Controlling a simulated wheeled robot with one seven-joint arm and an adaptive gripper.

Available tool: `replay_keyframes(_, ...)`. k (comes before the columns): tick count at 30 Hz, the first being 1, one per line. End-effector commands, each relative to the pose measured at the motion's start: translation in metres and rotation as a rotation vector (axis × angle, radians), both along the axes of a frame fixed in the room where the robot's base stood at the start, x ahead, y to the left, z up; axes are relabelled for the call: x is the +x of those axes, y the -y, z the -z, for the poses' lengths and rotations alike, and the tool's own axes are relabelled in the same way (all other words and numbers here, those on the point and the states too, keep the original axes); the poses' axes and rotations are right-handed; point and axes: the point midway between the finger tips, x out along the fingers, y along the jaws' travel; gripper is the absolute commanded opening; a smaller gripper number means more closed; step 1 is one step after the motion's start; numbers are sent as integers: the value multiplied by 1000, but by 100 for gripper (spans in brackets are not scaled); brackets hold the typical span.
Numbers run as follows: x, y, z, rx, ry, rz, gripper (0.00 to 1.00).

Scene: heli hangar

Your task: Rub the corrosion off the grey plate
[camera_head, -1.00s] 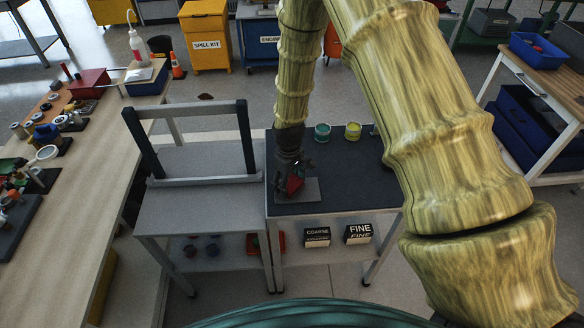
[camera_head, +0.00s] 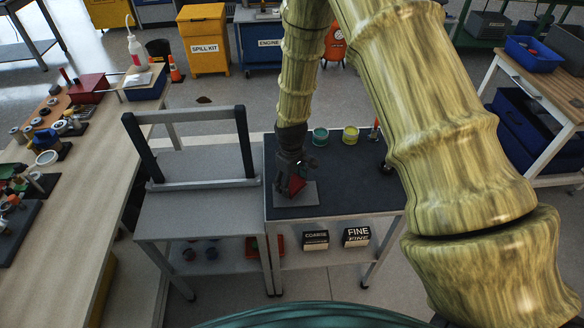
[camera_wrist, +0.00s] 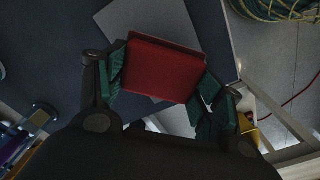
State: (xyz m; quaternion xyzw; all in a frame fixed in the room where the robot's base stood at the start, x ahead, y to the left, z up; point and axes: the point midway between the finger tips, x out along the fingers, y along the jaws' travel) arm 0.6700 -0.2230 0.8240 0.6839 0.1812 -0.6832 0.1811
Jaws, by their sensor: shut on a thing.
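The grey plate (camera_head: 309,196) lies flat on the dark top of a small bench (camera_head: 343,190). It also shows in the wrist view (camera_wrist: 121,22), partly covered by what my gripper holds. My gripper (camera_head: 291,185) is low over the plate's left part. In the wrist view my gripper (camera_wrist: 160,84) is shut on a red block (camera_wrist: 165,68), with a green-padded finger on either side. Whether the block touches the plate cannot be told. No corrosion can be made out on the visible part of the plate.
A green tin (camera_head: 320,138) and a yellow tin (camera_head: 350,135) stand at the back of the bench. A grey table with an upright frame (camera_head: 188,185) adjoins on the left. Boxes marked COARSE (camera_head: 315,240) and FINE (camera_head: 357,236) sit on the lower shelf.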

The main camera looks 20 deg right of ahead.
Motion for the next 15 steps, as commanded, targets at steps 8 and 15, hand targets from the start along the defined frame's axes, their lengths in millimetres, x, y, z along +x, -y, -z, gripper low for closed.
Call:
replay_keyframes(8, -1, 0, -28, 0, -1, 0, 41)
replay_keyframes(15, 0, 0, -50, 0, -1, 0, 41)
